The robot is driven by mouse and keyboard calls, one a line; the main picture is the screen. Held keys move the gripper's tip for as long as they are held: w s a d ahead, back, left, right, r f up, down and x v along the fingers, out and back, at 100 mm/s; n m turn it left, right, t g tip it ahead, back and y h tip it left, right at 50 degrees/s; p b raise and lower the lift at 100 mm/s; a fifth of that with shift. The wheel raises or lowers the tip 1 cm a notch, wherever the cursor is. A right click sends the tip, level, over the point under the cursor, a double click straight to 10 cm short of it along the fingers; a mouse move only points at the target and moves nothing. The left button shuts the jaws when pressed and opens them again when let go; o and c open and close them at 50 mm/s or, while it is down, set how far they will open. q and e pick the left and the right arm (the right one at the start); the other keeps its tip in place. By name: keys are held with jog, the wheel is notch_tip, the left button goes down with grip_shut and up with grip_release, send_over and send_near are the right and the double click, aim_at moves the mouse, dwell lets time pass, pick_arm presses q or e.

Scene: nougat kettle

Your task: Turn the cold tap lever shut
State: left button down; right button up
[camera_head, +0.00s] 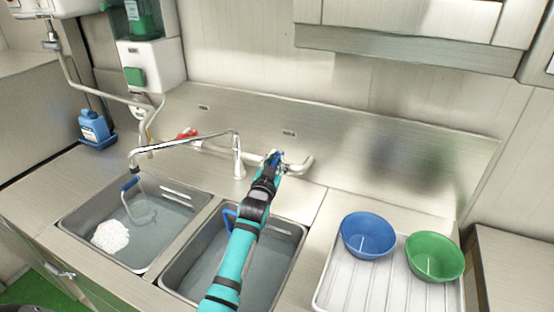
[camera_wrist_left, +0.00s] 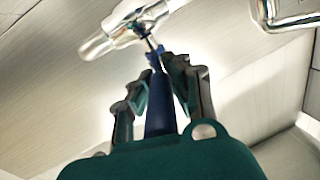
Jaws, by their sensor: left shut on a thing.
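The cold tap lever is blue and sits at the right end of the tap body; in the left wrist view the lever (camera_wrist_left: 158,95) runs between my fingers. My left gripper (camera_wrist_left: 160,82) is shut on the lever. In the head view the left gripper (camera_head: 270,172) is at the right side of the mixer, and the blue lever tip (camera_head: 277,156) shows just past it. The red lever (camera_head: 187,134) is at the left end of the tap. The spout (camera_head: 184,140) reaches over the left basin. My right gripper is not in view.
The left basin (camera_head: 72,222) holds water, a white foamy heap (camera_head: 110,236) and a blue-handled item. The right basin (camera_head: 290,226) lies under my arm. A blue bowl (camera_head: 367,236) and a green bowl (camera_head: 434,257) stand on the white drainer (camera_head: 340,290). A blue bottle (camera_head: 93,127) stands at left.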

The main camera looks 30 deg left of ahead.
pick_arm(q)
jog(key=shift+a+r+m+t+h+p, duration=0.25)
jog(key=shift+m+h, duration=0.3)
jog(key=shift+h, duration=0.3)
jog(key=shift+a+r+m+t+h+p, duration=0.1)
jog(key=shift+a+m+h, duration=0.25)
jog(key=shift+m+h, duration=0.35)
